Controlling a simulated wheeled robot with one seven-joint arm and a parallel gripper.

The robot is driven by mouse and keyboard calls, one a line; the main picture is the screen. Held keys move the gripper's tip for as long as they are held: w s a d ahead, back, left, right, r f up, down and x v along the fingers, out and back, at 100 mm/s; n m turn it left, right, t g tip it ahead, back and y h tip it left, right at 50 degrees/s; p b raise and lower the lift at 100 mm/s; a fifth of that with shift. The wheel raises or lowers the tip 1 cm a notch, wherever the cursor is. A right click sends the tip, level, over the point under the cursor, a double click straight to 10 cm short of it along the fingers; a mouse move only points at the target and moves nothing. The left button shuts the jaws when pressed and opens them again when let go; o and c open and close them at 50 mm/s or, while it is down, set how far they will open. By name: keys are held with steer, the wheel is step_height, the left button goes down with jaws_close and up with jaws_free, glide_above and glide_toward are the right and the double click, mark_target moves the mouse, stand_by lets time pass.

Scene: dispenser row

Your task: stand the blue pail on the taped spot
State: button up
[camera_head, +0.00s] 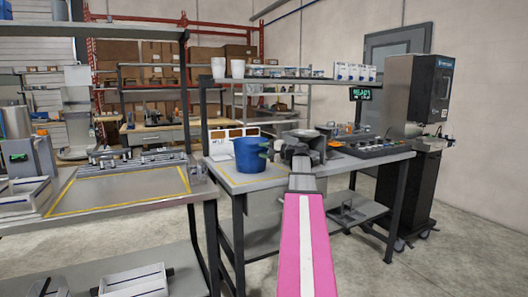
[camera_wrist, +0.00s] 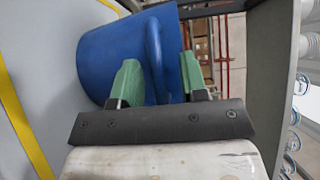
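The blue pail (camera_head: 250,155) stands upright on the right-hand grey bench in the head view. Yellow tape (camera_head: 227,178) marks the bench top around its near left side, and the pail appears to be inside that outline. In the wrist view the pail (camera_wrist: 110,58) lies sideways in the picture, with a yellow tape line (camera_wrist: 25,120) beyond its base. My gripper (camera_wrist: 160,80) has its green fingers apart, one on each side of the pail's handle (camera_wrist: 154,55). A gap shows between the handle and the right finger. The pail's far side is hidden.
A shelf (camera_head: 300,80) with white cups and small jars runs above the bench. A dark control panel (camera_head: 372,147) lies to the right on it. Another taped bench (camera_head: 120,190) is at left, and a tall dark dispenser (camera_head: 415,95) stands at right.

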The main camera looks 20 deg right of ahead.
steer(key=v, duration=1.2)
